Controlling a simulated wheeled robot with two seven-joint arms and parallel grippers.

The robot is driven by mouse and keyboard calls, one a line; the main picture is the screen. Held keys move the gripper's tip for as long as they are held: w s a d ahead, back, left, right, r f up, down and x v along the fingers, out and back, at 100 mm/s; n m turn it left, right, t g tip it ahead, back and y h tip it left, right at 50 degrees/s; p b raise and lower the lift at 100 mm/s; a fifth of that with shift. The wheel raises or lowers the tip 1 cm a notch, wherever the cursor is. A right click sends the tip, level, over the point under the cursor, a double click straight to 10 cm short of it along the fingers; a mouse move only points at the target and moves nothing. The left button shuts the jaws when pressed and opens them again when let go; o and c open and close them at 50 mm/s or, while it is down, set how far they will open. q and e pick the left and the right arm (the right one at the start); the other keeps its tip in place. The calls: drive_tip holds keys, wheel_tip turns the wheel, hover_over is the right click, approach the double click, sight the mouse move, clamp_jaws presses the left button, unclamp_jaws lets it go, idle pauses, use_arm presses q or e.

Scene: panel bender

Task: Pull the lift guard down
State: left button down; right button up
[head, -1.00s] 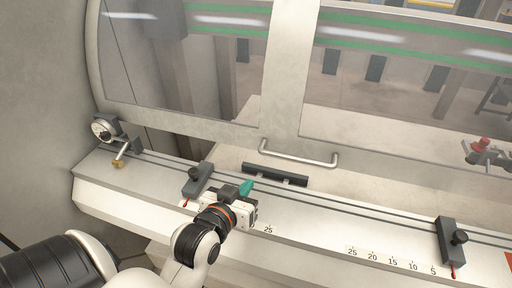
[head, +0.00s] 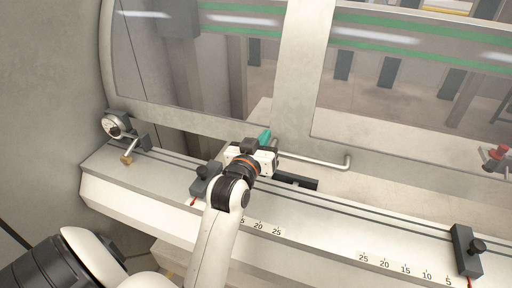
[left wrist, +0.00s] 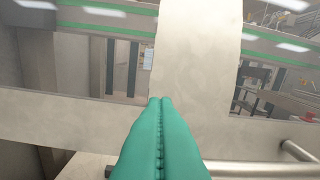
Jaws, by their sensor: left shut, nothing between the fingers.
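The lift guard (head: 296,90) is a pale frame with large clear windows, standing behind the bench. Its metal bar handle (head: 318,160) runs along its lower edge. My left gripper (head: 265,137) has teal fingers and is at the left end of the handle, hiding that end. In the left wrist view the fingers (left wrist: 160,140) are pressed together with nothing between them, pointing at the guard's frame (left wrist: 195,70). The handle (left wrist: 260,168) shows there to the right of the fingers. I cannot tell whether they touch it. My right gripper is not in view.
The bench rail (head: 340,218) has number scales and dark clamp stops at left (head: 205,178) and right (head: 467,250). A dial with a brass-coloured padlock (head: 128,157) is at the far left. A red-knobbed fitting (head: 497,153) is at the right.

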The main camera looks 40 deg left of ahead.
use_arm(q)
drive_tip(key=f, duration=0.3)
drive_tip(key=shift+w+d+f, duration=0.2)
drive_tip(key=shift+d+f, duration=0.05)
drive_tip(key=shift+f, duration=0.1)
wheel_tip(320, 180, down, 10)
drive_tip(key=b, duration=0.4)
drive_tip(key=shift+r+b, duration=0.15)
drive_tip(key=shift+b, duration=0.25)
